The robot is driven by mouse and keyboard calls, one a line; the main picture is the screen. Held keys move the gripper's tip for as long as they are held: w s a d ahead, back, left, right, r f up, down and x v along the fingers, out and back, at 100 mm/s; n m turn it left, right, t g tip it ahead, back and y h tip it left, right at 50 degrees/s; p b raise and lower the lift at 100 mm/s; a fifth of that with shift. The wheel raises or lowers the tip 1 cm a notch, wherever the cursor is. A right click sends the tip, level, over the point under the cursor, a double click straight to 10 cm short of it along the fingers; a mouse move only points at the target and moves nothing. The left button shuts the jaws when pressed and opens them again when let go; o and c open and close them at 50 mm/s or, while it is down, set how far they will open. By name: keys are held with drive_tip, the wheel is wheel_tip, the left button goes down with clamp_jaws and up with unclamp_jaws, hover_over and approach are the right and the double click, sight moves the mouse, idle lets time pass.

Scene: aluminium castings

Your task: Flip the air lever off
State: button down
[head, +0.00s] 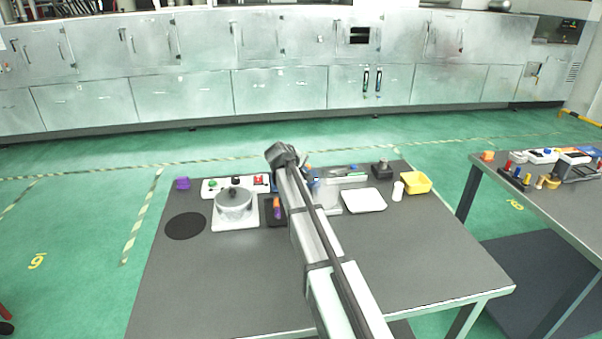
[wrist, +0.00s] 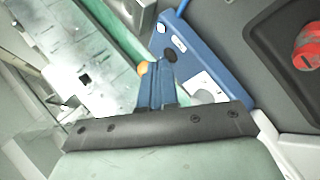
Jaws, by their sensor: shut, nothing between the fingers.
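My gripper (wrist: 157,68) shows in the wrist view with its narrow blue-grey fingers together and nothing between them. The fingertips are over or against a blue panel (wrist: 207,55), beside a small orange knob (wrist: 143,67); I cannot tell whether they touch. The panel has a white oval and a dark oval on its face. I cannot tell for sure which part is the air lever; the orange knob may belong to it. In the head view a small blue part (head: 313,181) shows beside my arm, which hides much of the gripper area.
A red part (wrist: 307,45) sits on a dark base at the right of the wrist view. On the table (head: 220,275) stand a metal pot (head: 234,201), a white tray (head: 363,200), a yellow bin (head: 416,182) and a white cup (head: 398,191). The table's front is clear.

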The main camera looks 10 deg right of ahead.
drive_tip(key=shift+w+r, duration=0.1)
idle(0.3)
drive_tip(key=shift+w+r+g, duration=0.15)
drive_tip(key=shift+g, duration=0.15)
drive_tip(key=shift+w+r, duration=0.1)
drive_tip(key=shift+w, duration=0.05)
drive_tip(key=shift+w+r+n+g, duration=0.25)
drive_tip(key=shift+w+r+g, duration=0.05)
drive_tip(key=shift+w+g, duration=0.35)
drive_tip(key=shift+w+r+n+g, duration=0.3)
drive_tip(key=shift+w+g, duration=0.25)
drive_tip(key=shift+g, duration=0.2)
drive_tip(key=shift+w+r+n+g+y, duration=0.2)
drive_tip(key=shift+w+n+g+y, duration=0.1)
drive_tip(key=shift+w+g, duration=0.6)
drive_tip(key=shift+w, duration=0.15)
drive_tip(key=shift+r, duration=0.15)
drive_tip(key=shift+r, duration=0.65)
